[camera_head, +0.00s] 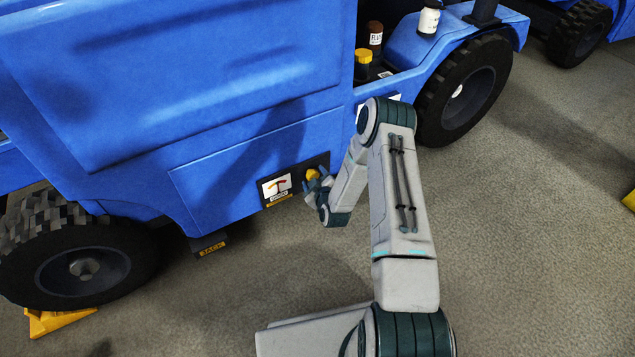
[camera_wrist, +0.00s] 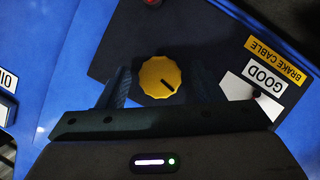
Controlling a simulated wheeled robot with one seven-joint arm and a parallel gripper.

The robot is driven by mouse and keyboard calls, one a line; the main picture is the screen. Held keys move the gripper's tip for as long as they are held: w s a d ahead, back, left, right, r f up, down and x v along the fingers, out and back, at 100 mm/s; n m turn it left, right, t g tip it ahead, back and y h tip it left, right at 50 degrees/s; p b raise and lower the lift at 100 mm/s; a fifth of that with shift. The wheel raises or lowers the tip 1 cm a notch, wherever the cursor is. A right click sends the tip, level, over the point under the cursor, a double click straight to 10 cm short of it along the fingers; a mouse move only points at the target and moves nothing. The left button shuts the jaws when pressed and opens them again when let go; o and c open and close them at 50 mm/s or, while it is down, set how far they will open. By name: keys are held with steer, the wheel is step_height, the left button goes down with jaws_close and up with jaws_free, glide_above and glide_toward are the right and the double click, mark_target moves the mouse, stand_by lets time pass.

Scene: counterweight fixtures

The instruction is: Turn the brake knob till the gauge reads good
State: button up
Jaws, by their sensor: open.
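The yellow brake knob (camera_head: 312,174) sits on a dark panel low on the blue vehicle's side. My gripper (camera_wrist: 161,88) is open, with one finger on each side of the knob; small gaps seem to show between fingers and rim. In the head view my gripper (camera_head: 318,184) is at the knob. The gauge (camera_head: 276,186) is left of the knob, with a coloured arc; its needle is too small to read. The wrist view shows an upside-down GOOD label (camera_wrist: 265,78).
A BRAKE CABLE label (camera_wrist: 275,60) is beside the gauge. A JACK tag (camera_head: 212,249) hangs below the body. Wheels (camera_head: 85,265) (camera_head: 462,92) flank the panel. Bottles (camera_head: 429,18) (camera_head: 375,35) and a yellow-capped container (camera_head: 363,62) stand above right.

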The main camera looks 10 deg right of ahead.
steer(key=p+v, duration=0.4)
steer(key=v, duration=0.9)
steer(key=shift+s+r, duration=0.2)
steer(key=shift+s, duration=0.1)
steer(key=shift+d, duration=0.1)
step_height(320, 180, up, 37)
steer(key=w+m+g+p, duration=0.25)
steer(key=g+p, duration=0.35)
steer(key=p, duration=1)
steer(key=s+r+m+g+p, duration=0.2)
steer(key=s+r+p, duration=0.5)
steer(key=s+r, duration=0.6)
steer(key=s+a+r+m+g+h+p, duration=0.1)
steer(key=s+r+m+g+p, duration=0.2)
steer(key=s+r+p, duration=0.5)
steer(key=s+r+m, duration=0.1)
steer(key=s+r, duration=0.4)
steer(key=r, duration=0.5)
steer(key=shift+r+g, duration=0.3)
steer(key=shift+r, duration=0.1)
steer(key=shift+w, duration=0.1)
